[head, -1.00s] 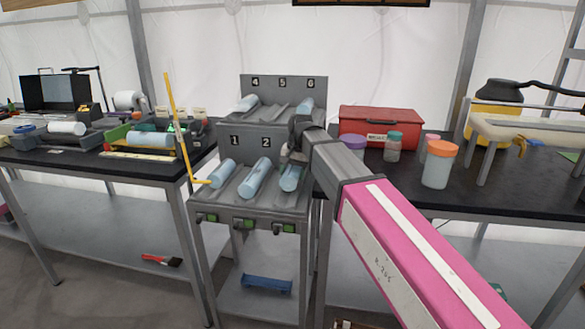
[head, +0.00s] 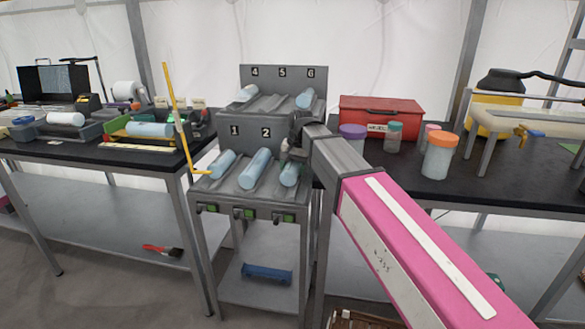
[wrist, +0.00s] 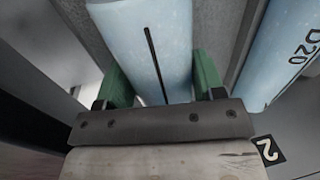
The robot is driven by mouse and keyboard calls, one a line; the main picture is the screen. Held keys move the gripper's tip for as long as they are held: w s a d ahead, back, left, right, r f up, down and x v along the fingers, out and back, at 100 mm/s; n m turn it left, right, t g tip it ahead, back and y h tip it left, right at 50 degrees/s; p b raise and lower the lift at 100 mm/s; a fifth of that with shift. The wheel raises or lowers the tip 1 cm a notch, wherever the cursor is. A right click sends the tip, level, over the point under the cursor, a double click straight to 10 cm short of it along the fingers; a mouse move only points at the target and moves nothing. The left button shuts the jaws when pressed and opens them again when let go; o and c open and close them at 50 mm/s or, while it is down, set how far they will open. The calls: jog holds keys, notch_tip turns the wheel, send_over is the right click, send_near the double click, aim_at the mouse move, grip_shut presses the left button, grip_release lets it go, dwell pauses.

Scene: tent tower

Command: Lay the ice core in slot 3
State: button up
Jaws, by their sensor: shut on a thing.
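A pale blue ice core (head: 289,174) is in the rightmost lane of the lower rack tier, beside the lane marked 2. The number above this lane is hidden by my arm. My gripper (head: 293,148) is at the back end of this core, partly hidden in the head view. In the wrist view, the green finger pads of my gripper (wrist: 162,80) press on both sides of the core (wrist: 130,40), which has a black line along it. The core lines up with the lane; whether it touches the lane floor, I cannot tell. The grey rack (head: 240,203) has two tiers.
Cores lie in lanes 1 (head: 222,163) and 2 (head: 255,168); the lane 2 core (wrist: 285,45) is close beside my gripper. Upper lanes 4 and 6 hold cores; 5 looks empty. A yellow rod (head: 177,115) stands at the rack's left. A red box (head: 380,118) and jars are right.

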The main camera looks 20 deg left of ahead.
jog(key=shift+f, duration=0.25)
dwell(0.4)
jog(key=o, duration=1.2)
jog(key=shift+o, duration=0.2)
jog(key=r, duration=0.3)
jog(key=d+r, duration=0.1)
jog(key=r, duration=0.6)
jog(key=shift+w+d, duration=0.1)
jog(key=shift+d, duration=0.2)
jog(key=shift+r, duration=0.3)
